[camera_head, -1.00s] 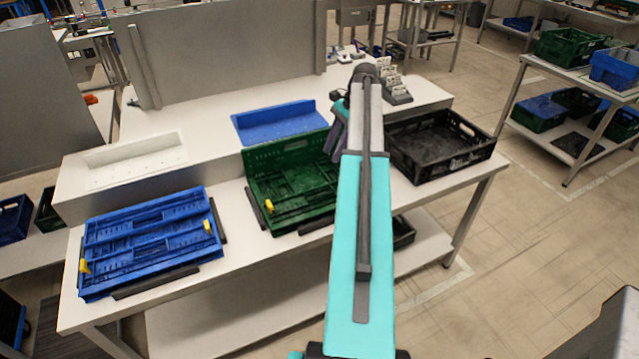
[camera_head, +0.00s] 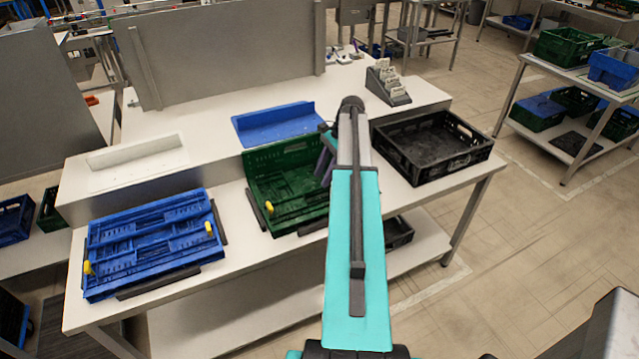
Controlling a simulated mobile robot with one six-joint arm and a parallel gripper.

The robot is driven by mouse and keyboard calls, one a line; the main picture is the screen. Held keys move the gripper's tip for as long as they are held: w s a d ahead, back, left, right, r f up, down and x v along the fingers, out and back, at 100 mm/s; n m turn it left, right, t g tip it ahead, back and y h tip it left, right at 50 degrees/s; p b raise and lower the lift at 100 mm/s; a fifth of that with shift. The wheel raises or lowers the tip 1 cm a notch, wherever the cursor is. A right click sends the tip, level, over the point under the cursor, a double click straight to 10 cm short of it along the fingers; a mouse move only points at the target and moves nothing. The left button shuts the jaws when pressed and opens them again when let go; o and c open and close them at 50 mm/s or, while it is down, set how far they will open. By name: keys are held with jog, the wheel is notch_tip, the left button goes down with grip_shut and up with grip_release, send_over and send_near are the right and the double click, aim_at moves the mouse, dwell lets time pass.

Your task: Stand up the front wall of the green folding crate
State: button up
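The green folding crate (camera_head: 285,180) sits on the white table between the blue folded crate and the black crate. Its back wall (camera_head: 270,160) stands up. The front wall (camera_head: 302,214) lies low along the front edge, with a yellow latch (camera_head: 268,206) at its left end. My arm reaches up from the bottom and covers the crate's right part. My gripper (camera_head: 326,158) is at the crate's right side, mostly hidden behind the arm; a purple finger and a bit of teal show. Whether it touches the crate or is open cannot be seen.
A folded blue crate (camera_head: 150,240) with yellow latches lies left. An open black crate (camera_head: 436,148) stands close on the right. A blue tray (camera_head: 275,123) and a card holder (camera_head: 388,84) sit on the raised shelf behind.

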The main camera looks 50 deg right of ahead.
aim_at(316, 190)
jog(key=shift+p+x, duration=0.6)
jog(key=shift+x, duration=1.85)
grip_shut()
